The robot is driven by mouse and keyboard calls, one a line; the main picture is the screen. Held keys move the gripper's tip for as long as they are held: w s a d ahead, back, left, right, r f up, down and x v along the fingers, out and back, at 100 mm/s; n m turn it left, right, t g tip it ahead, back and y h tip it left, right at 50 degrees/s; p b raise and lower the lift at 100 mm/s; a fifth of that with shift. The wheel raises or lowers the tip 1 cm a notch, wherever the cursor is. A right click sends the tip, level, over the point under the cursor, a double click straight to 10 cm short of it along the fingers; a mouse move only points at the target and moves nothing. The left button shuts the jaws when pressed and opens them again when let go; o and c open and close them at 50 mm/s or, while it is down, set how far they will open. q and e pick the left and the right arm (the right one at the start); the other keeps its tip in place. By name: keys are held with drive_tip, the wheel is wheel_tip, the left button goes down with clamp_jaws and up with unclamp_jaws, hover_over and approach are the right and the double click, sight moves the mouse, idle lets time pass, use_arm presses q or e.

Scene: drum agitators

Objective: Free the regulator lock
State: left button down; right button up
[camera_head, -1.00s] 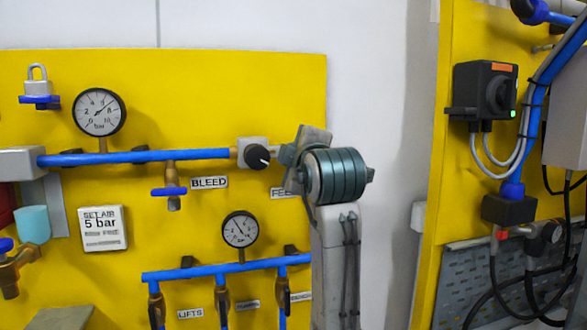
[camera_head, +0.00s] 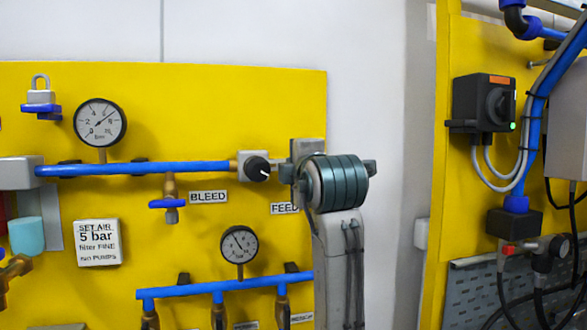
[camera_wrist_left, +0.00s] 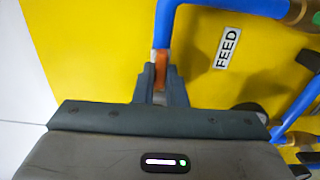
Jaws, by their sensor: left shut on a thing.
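The black regulator knob (camera_head: 258,168) sits on a light grey block at the right end of the upper blue pipe (camera_head: 140,169). My left gripper (camera_head: 302,172) is just right of it, in front of the yellow board, and its own wrist hides its fingertips. In the left wrist view, my left gripper (camera_wrist_left: 160,68) is shut on a small orange-brown piece (camera_wrist_left: 161,62) at the end of a blue bent part (camera_wrist_left: 163,25). A grey padlock (camera_head: 41,92) stands at a blue valve handle at upper left. I cannot tell which part is the regulator lock. My right gripper is not in view.
The FEED label (camera_head: 284,208) is left of my arm. A BLEED valve (camera_head: 169,203) hangs below the pipe. Gauges (camera_head: 99,123) and a lower blue manifold (camera_head: 225,285) fill the board. A second yellow board with a black switch box (camera_head: 484,103) stands right, beyond bare wall.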

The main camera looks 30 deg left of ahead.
use_arm(q)
drive_tip(key=shift+r, duration=0.25)
drive_tip(key=c, duration=1.7)
unclamp_jaws()
drive_tip(key=shift+c, duration=0.2)
drive_tip(key=shift+o, duration=1.3)
drive_tip(key=shift+w+f, duration=0.2)
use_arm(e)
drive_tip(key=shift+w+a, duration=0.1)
